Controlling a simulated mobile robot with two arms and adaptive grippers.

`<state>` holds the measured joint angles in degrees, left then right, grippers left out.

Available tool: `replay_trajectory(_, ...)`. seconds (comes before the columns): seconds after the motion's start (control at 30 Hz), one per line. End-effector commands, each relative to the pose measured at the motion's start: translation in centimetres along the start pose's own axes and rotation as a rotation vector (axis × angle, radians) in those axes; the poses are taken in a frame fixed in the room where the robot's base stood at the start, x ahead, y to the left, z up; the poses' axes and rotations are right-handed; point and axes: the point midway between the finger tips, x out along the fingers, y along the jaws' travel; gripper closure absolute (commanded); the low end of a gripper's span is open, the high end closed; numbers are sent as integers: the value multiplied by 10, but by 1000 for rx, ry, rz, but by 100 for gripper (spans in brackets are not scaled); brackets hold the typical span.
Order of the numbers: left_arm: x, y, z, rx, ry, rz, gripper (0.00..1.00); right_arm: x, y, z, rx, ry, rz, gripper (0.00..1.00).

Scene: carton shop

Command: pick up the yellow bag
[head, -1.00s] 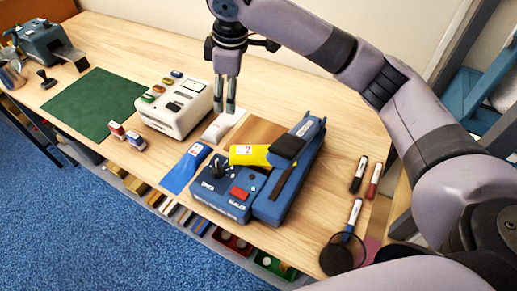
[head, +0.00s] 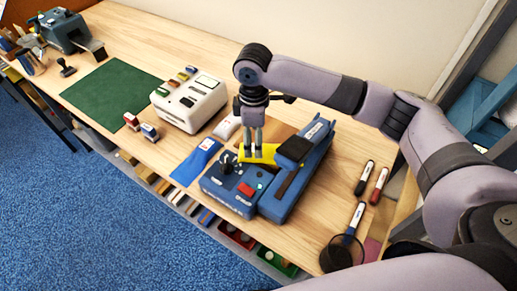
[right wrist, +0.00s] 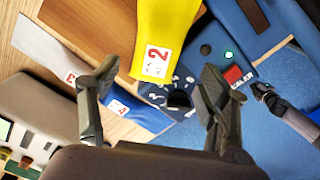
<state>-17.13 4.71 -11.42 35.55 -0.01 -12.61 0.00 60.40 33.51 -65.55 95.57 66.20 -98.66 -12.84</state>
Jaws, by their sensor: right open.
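In the right wrist view the yellow bag (right wrist: 162,35) shows a white label with a red 2. My right gripper (head: 258,157) points down over the bag in the head view. In the right wrist view the right gripper (right wrist: 155,85) is open, its two fingers apart, with the labelled end of the bag between and beyond them. I cannot tell if the fingers touch it.
A blue bag (head: 196,162) and a white bag (head: 227,127) lie to the left. The blue machine (head: 230,188) with knob and red button stands close in front.

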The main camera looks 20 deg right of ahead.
Motion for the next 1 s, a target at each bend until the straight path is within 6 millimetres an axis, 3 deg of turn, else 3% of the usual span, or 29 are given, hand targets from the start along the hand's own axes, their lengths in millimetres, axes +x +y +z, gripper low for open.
replay_trajectory(0.33, -20, 3, -2, -1, 0, 4, 100, 44, 4, 11, 1, -3, -2, 30)
replay_trajectory(0.67, -20, 4, -2, -1, 0, 5, 100, 51, 4, 10, 0, -1, 1, 31)
replay_trajectory(1.0, -20, 3, -2, 0, 0, 4, 100, 51, 4, 10, 0, -1, 1, 53)
